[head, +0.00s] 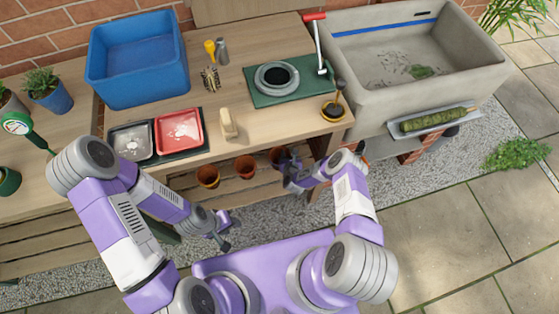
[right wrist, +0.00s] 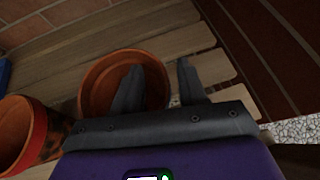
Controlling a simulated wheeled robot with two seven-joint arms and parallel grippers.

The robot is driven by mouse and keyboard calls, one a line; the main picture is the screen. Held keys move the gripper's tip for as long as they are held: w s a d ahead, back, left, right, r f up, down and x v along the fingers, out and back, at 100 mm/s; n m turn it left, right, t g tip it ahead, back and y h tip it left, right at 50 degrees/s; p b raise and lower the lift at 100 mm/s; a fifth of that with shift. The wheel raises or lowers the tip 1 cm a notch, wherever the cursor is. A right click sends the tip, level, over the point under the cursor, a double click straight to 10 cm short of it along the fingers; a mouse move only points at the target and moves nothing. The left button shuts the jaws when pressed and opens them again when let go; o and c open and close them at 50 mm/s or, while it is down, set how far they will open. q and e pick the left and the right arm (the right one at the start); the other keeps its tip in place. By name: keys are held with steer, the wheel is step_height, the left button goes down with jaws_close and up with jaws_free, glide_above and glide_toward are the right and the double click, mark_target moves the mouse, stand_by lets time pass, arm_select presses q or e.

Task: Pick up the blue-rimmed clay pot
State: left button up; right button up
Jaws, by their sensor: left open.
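Several clay pots stand on the slatted shelf under the bench. In the right wrist view a plain-rimmed clay pot (right wrist: 97,88) lies under my right gripper (right wrist: 160,82). One finger shows over its mouth and the other beyond its right side, with a wide gap between them. A red-rimmed pot (right wrist: 38,135) is to the left. A sliver of blue (right wrist: 4,72) shows at the left edge; I cannot tell if it is the blue-rimmed pot. In the head view my right gripper (head: 290,178) is beside the rightmost pot (head: 276,156). My left gripper (head: 223,230) is open and empty, away from the pots.
Two more pots (head: 208,176) (head: 245,167) stand left along the shelf. The bench top (head: 270,128) above carries a blue bin (head: 138,85), a red tray (head: 202,130) and a green mat (head: 263,97). A stone sink (head: 440,85) is at the right.

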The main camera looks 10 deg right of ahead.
jaws_close()
